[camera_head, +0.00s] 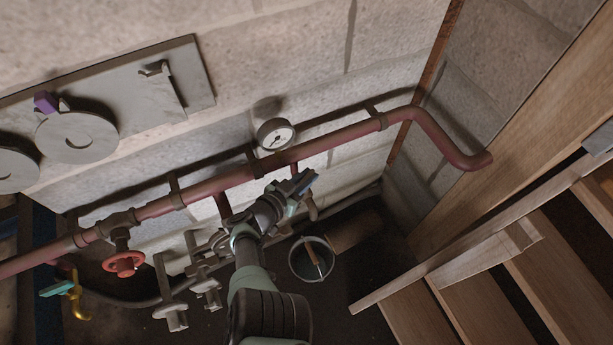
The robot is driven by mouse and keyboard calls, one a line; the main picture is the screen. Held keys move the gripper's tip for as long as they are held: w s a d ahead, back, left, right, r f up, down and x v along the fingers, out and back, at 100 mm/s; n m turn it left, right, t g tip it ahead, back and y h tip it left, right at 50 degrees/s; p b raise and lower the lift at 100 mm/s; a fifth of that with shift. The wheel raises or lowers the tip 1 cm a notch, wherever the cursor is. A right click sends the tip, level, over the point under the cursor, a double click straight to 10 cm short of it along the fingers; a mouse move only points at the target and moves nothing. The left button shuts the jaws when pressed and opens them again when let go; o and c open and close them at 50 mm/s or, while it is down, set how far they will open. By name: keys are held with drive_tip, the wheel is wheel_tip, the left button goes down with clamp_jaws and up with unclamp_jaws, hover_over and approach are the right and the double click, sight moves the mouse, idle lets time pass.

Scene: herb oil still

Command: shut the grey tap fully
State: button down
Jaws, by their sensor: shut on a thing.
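My gripper (292,192) reaches up to the short branch below the red-brown pipe (225,180), under the round gauge. It is shut on a blue-grey piece (307,181), which I take to be the handle of the grey tap. A brownish spout-like part (311,208) hangs just beside the jaws. The gripper and wrist hide most of the tap's body, so I cannot tell how far the handle is turned.
A dial gauge (276,134) sits above the pipe. A red handwheel (123,263) and a brass tap with a teal handle (66,288) are at left. Grey fittings (203,285) stand left of my arm. A bucket (311,259) is below; wooden stairs (480,262) are at right.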

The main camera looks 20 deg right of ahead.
drive_tip(key=c, duration=0.8)
unclamp_jaws()
drive_tip(key=shift+c, duration=0.2)
drive_tip(key=p+v, duration=0.8)
drive_tip(key=v, duration=0.5)
drive_tip(key=shift+d+r, duration=0.1)
